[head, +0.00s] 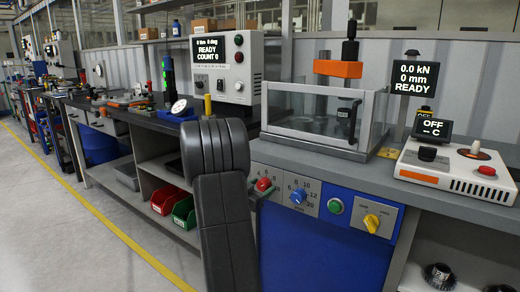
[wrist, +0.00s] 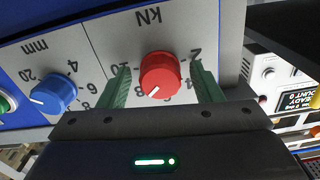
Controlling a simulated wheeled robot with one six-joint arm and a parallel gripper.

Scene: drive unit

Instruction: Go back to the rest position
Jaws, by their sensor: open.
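My gripper (wrist: 162,88) is open in the wrist view, with one green finger on each side of a red knob (wrist: 160,74). The knob sits on a grey panel marked kN, and I cannot tell whether the fingers touch it. In the head view the red knob (head: 264,185) shows at the left of the press's front panel, and my dark arm stands in front of the bench just left of it. My gripper is mostly hidden behind my arm there.
A blue knob (head: 298,196) marked mm, a green button (head: 335,206) and a yellow knob (head: 371,223) sit right of the red knob. A clear-walled press enclosure (head: 310,125) stands above. A heater unit (head: 455,170) is at right. Open floor (head: 60,230) lies at left.

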